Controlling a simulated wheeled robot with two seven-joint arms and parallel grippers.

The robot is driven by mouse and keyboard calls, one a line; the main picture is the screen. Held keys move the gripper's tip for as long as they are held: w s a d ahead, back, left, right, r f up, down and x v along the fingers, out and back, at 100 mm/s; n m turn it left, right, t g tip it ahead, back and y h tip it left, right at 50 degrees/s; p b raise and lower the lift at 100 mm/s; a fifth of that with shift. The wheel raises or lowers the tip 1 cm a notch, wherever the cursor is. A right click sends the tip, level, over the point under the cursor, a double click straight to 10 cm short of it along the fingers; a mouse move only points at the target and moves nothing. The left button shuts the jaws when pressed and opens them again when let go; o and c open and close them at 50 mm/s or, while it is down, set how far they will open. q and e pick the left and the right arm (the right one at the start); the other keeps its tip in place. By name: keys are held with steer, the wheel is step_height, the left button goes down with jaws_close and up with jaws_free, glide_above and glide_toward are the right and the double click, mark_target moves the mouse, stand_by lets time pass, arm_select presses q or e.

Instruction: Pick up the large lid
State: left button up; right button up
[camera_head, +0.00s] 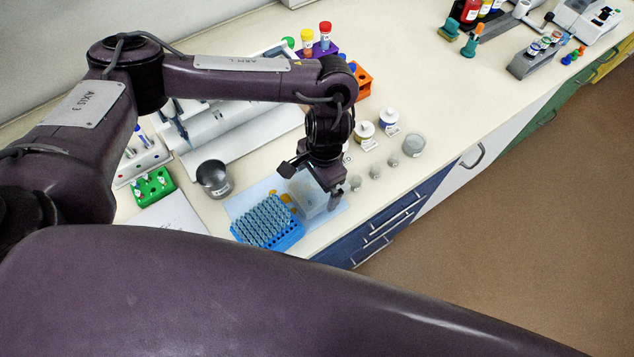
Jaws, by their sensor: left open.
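The large lid (309,197) looks like a clear, greyish box-shaped cover. It rests on a pale blue mat (236,204), just right of a blue rack of pipette tips (268,222). My left gripper (310,181) points down over the lid, its jaws open, with one finger near the lid's back left edge and the other near its right side. The gripper hides part of the lid, and I cannot tell whether the fingers touch it. My right gripper is not in view.
Small orange items lie beside the tip rack. The bench's front edge is close.

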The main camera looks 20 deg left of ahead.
arm_select(q)
steer(key=c, duration=0.7)
steer(key=shift+c, duration=0.2)
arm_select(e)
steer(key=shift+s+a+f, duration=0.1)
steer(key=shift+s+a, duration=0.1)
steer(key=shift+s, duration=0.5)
